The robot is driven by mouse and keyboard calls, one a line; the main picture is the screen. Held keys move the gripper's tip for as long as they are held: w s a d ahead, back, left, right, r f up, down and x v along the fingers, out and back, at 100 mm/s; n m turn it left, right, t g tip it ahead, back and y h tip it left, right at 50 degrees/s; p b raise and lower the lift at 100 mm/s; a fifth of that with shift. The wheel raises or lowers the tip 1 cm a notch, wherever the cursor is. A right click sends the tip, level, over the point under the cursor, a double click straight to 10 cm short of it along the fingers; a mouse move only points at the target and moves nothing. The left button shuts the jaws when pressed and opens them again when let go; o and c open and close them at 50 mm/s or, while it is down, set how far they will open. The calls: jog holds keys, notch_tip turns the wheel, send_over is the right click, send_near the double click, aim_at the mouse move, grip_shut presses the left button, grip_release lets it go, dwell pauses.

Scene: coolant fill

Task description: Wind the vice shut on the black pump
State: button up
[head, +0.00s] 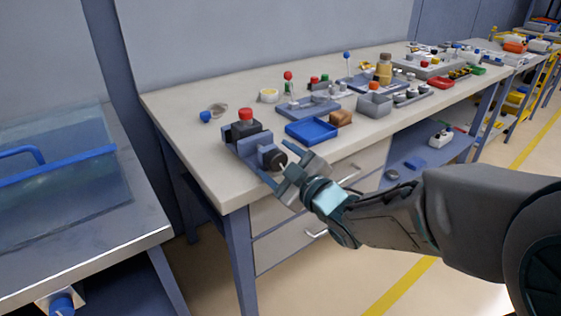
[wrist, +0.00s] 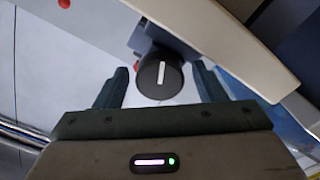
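The blue vice (head: 248,152) stands at the near left corner of the workbench. The black pump (head: 243,130) with a red cap (head: 246,114) sits upright between its jaws; whether the jaws touch it I cannot tell. The vice's round black knob (head: 279,161) faces my gripper (head: 288,169). In the wrist view the knob (wrist: 160,80) shows a white bar, nearly upright, on its face. My gripper is open, with one finger on each side of the knob and a gap on both sides. How deep the knob lies between the fingers is unclear.
A blue tray (head: 312,131) and a brown block (head: 341,118) lie right of the vice. A blue cap (head: 205,117) and a ring (head: 220,110) lie behind it. Several fixtures fill the bench further back. A tank (head: 60,170) stands at left.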

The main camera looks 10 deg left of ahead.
jog(key=c, duration=0.9)
jog(key=shift+o, duration=0.2)
jog(key=shift+m, duration=0.7)
jog(key=o, duration=1)
jog(key=shift+d, duration=0.1)
